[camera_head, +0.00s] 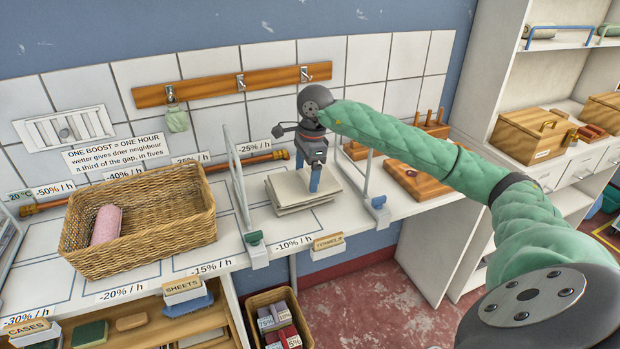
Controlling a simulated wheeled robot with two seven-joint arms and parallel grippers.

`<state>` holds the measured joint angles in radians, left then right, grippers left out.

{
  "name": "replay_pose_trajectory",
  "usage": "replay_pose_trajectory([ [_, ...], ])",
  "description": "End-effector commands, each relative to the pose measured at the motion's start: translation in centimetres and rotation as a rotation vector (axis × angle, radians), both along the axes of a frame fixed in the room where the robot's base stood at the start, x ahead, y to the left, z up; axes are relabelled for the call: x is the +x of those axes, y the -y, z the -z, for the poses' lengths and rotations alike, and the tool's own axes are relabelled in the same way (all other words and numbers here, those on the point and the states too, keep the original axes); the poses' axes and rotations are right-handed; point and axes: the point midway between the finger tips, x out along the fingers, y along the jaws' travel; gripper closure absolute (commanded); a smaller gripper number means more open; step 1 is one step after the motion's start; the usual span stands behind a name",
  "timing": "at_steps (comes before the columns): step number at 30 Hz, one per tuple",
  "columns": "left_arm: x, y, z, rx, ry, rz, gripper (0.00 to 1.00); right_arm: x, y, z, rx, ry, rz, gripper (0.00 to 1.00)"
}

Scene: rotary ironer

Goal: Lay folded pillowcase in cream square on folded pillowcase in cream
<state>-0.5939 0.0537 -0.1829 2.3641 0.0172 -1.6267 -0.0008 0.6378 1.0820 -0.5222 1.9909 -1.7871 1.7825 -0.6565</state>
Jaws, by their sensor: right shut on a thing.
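My right gripper (315,181) comes down from above, its arm reaching in from the right. It is shut on a flat cream folded pillowcase (335,188) at the top of a small cream stack. Below it lies more folded cream cloth (290,207) on the white counter, between two upright clear dividers. The edges look roughly lined up but slightly fanned. I cannot tell whether the held one rests fully on the cloth below. The gripper hides part of the top. My left gripper is not in view.
Clear dividers stand left (238,190) and right (370,185) of the stack. A wicker basket (140,240) with a pink roll (106,224) is at left. A wooden block (415,180) lies right. Hooks on a wooden rail (215,86) are above. Shelves hold wooden boxes (532,135).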

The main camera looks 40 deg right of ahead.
Motion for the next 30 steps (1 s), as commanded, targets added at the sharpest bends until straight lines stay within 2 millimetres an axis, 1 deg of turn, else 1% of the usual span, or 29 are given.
replay_pose_trajectory([
  [9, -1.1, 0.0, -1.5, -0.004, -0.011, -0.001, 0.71, 2.5, 0.6, 0.1, 0.000, 0.000, 0.001, 0.39],
  [10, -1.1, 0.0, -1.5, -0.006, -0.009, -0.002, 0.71, 2.7, 0.7, 0.5, 0.000, -0.001, 0.001, 0.39],
  [14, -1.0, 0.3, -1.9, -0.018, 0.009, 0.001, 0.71, 3.5, 0.9, 1.1, 0.000, -0.001, 0.000, 0.39],
  [18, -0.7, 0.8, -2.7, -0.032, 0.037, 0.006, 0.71, 4.2, 1.1, 1.6, 0.000, 0.000, 0.001, 0.39],
  [24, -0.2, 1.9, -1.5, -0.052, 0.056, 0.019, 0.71, 4.9, 1.3, 2.2, 0.000, 0.000, 0.001, 0.39],
  [30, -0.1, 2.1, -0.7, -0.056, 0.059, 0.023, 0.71, 5.2, 1.4, 2.3, 0.000, -0.001, 0.000, 0.39],
])
